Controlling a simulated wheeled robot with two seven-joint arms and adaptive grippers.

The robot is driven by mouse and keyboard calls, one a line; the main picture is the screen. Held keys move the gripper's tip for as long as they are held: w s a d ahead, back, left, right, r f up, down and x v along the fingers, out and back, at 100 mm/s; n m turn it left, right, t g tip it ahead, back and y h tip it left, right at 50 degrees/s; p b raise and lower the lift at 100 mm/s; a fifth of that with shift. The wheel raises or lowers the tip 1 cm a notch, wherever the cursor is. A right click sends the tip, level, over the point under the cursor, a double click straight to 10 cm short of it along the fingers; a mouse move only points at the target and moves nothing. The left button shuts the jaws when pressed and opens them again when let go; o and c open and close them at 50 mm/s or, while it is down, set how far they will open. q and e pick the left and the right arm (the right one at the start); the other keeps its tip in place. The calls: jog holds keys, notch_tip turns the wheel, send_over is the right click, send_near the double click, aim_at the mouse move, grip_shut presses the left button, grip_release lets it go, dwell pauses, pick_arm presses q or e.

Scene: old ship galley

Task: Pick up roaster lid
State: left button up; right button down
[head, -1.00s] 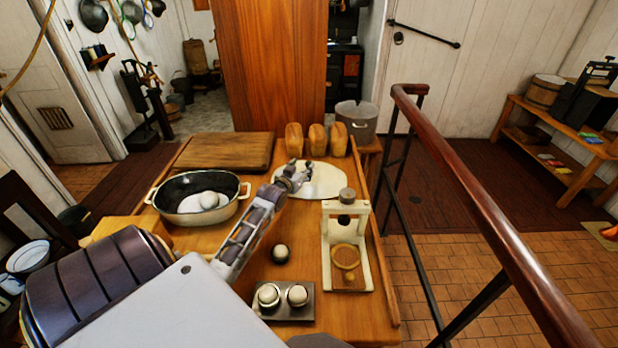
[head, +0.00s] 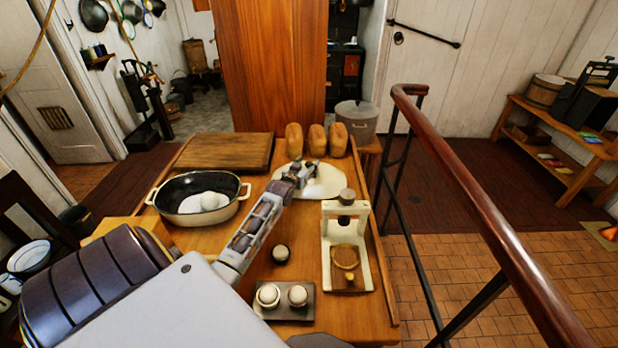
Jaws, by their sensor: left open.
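A pale cream, oval, low piece, which looks like the roaster lid (head: 328,187), lies on the wooden table behind the press-like stand. My left gripper (head: 305,170) is open at its left part and covers some of it; I cannot tell whether the fingers touch it. The oval roaster (head: 172,208), cream outside and dark inside, stands open at the left with white rounded pieces in it. My right gripper is not in view.
Several loaves (head: 316,140) stand behind the lid, and a wooden board (head: 222,152) lies at the back left. The cream stand (head: 329,255) and a small tray (head: 284,313) with two round pieces are nearer. A handrail (head: 470,170) runs along the right.

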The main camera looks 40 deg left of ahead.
pick_arm(q)
jog(key=shift+w+a+f, duration=0.15)
jog(key=shift+w, duration=0.35)
grip_shut()
dwell(0.4)
